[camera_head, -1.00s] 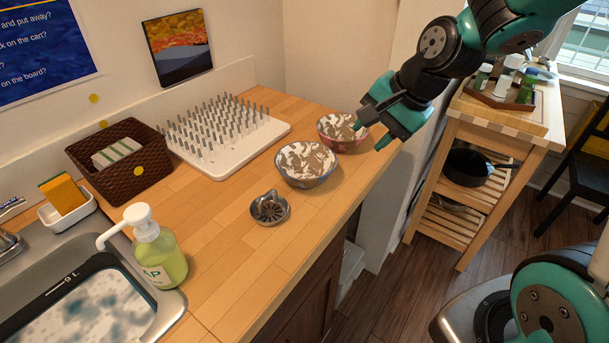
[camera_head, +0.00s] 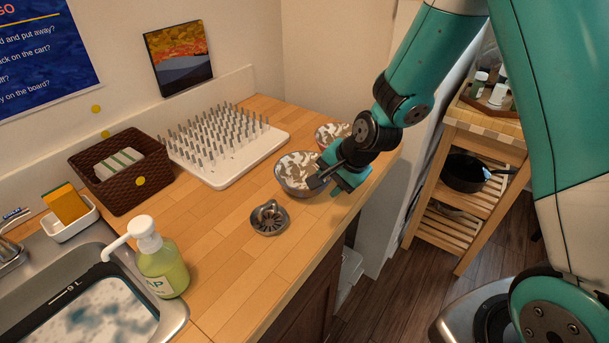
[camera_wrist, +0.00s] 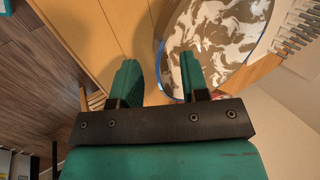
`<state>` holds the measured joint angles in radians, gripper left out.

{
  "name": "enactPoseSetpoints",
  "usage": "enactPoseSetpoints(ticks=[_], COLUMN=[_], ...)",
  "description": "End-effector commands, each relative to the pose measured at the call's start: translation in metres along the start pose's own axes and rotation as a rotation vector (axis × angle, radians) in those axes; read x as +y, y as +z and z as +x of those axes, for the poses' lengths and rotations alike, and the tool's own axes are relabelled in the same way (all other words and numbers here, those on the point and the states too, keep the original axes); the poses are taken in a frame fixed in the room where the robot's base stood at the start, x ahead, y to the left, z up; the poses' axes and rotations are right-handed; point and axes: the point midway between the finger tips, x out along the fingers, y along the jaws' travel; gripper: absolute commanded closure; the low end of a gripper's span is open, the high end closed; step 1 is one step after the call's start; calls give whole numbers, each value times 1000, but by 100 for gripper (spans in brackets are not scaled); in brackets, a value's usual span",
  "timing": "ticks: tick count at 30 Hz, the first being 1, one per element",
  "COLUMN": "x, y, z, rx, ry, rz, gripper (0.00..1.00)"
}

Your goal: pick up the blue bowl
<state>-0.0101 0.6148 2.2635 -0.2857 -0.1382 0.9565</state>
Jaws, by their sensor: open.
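The blue bowl (camera_head: 292,171), with a white-and-brown patterned inside and a blue rim, stands upright on the wooden counter. In the wrist view the bowl (camera_wrist: 222,30) fills the upper right. My gripper (camera_head: 332,182) is open and empty at the bowl's right side, hiding part of that side. In the wrist view my gripper (camera_wrist: 161,80) has its right finger overlapping the bowl and its left finger over the counter outside it. The near rim lies between the fingers in that picture. I cannot tell whether a finger touches the bowl.
A similar bowl with a reddish rim (camera_head: 328,132) stands just behind, partly hidden by my arm. A metal strainer (camera_head: 269,218) lies in front. A white peg rack (camera_head: 222,172) stands behind left, and a soap bottle (camera_head: 160,265) nearer. The counter's front edge is close on the right.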

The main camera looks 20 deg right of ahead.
Motion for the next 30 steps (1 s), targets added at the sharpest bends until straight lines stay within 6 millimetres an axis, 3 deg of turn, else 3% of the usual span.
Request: enactPoseSetpoints(ticks=[4,11,17,30], x=[0,0,1,-3], y=[0,0,0,0], z=[12,13,13,8], rx=[0,1,1,1], ry=[1,0,0,-2], rz=[0,0,0,-1], gripper=[59,59,100,100])
